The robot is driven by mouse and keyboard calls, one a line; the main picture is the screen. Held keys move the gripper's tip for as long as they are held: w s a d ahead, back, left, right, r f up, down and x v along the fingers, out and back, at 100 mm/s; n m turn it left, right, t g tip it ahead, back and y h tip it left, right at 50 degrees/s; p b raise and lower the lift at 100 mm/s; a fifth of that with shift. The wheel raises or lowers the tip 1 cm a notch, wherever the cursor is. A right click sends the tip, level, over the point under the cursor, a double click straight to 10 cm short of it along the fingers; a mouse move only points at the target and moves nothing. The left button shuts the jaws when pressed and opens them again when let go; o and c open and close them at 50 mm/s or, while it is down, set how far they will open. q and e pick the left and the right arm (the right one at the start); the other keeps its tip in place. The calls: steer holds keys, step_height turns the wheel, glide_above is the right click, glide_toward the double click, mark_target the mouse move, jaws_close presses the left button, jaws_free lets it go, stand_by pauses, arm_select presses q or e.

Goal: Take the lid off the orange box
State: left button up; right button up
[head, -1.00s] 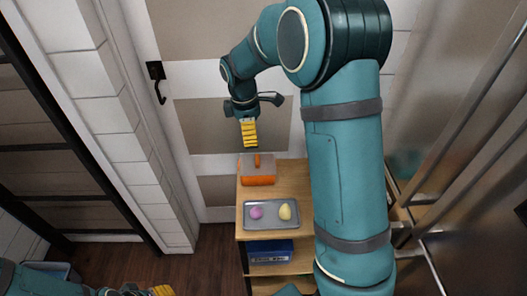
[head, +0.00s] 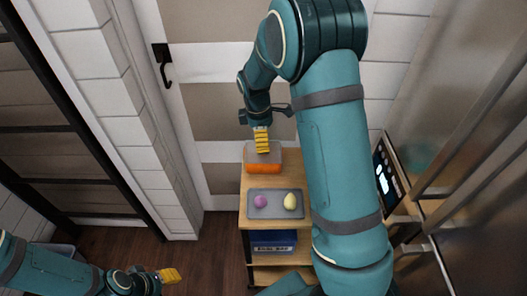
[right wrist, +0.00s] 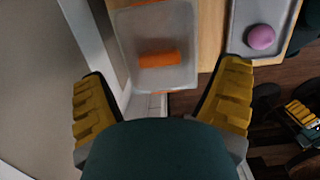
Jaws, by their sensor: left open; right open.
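The orange box (head: 264,168) stands at the far end of a wooden shelf unit. Its grey lid (head: 276,155) is on top; in the right wrist view the lid (right wrist: 182,75) carries an orange handle (right wrist: 160,59). My right gripper (head: 262,148) points down above the lid and hides the handle in the head view. In the right wrist view its two yellow fingers (right wrist: 160,105) are wide apart with nothing between them, and the handle lies beyond the tips. My left gripper (head: 172,275) is empty, low at the left, far from the box; its opening is hard to see.
A grey tray (head: 275,214) with a purple item (head: 260,201) and a pale yellow pear-shaped item (head: 290,201) lies in front of the box. A blue container (head: 273,240) is on the shelf below. A door is behind, and metal appliances stand at the right.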

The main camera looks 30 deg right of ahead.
step_height(320, 180, down, 5)
steer(key=shift+w+d+r+b, duration=0.1)
steer(key=shift+b, duration=0.5)
steer(key=shift+c, duration=0.3)
steer(key=shift+r, duration=0.1)
steer(key=c, duration=1)
steer(key=shift+c, duration=0.2)
